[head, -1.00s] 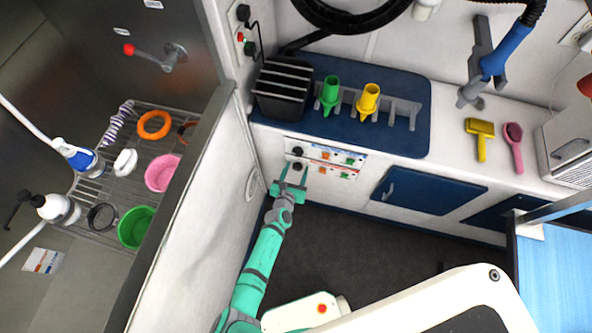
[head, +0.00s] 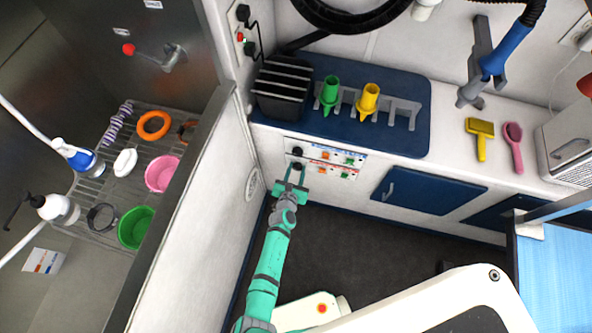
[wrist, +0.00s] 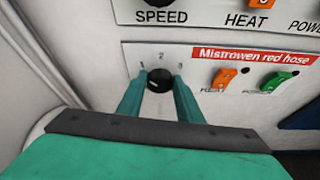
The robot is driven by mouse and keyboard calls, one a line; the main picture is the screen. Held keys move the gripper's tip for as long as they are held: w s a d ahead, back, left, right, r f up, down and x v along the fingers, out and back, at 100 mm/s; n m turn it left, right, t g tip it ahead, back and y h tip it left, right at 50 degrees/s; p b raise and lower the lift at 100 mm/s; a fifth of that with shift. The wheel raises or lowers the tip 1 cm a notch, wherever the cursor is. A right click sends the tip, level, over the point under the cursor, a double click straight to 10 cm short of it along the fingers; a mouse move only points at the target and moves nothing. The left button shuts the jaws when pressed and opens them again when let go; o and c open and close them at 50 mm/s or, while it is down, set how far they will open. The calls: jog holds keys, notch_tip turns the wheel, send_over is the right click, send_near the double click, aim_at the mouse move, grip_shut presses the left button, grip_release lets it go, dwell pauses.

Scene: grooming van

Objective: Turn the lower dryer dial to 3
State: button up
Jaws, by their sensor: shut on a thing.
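The lower dryer dial (wrist: 159,78) is a small black knob on the white panel, beside the red "Mistrowen red hose" label. The marks 1, 2 and 3 stand around its top, left to right. My gripper (wrist: 159,88) is shut on it, one green finger on each side. A faint light mark shows on the knob's face, but I cannot tell which number it points to. In the head view the lower dial (head: 297,166) shows at my gripper's fingertips (head: 296,170), with the upper dial (head: 297,151) just above.
An orange heat switch (wrist: 224,78) and a green power switch (wrist: 272,82) sit right of the dial. The upper row's black speed knob (wrist: 161,4) is close above. A white side wall (head: 225,190) stands close left of my arm. Dark floor (head: 350,240) lies open to the right.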

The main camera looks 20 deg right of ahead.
jog(key=shift+s+d+f+m+t+y, duration=0.1)
jog(key=shift+m+t+y, duration=0.4)
jog(key=shift+m, duration=0.5)
jog(key=shift+s+d+m+t+y, duration=0.1)
jog(key=shift+m+t+y, duration=0.4)
jog(key=shift+m, duration=0.5)
jog(key=m+t, duration=0.1)
jog(key=m, duration=0.1)
jog(key=m+t+y, duration=0.1)
jog(key=m, duration=0.1)
jog(key=shift+d+f, duration=0.15)
jog(key=shift+f, duration=0.05)
jog(key=m, duration=0.1)
jog(key=m+t, duration=0.1)
jog(key=m, duration=0.1)
jog(key=m+t, duration=0.1)
jog(key=shift+f+m+y, duration=0.3)
jog(key=m+t+h, duration=0.1)
jog(key=m, duration=0.3)
jog(key=shift+f, duration=0.2)
jog(key=shift+m+t, duration=0.5)
jog(key=shift+m, duration=0.6)
jog(key=o, duration=1)
jog(key=shift+o, duration=0.2)
jog(key=shift+s+f, duration=0.1)
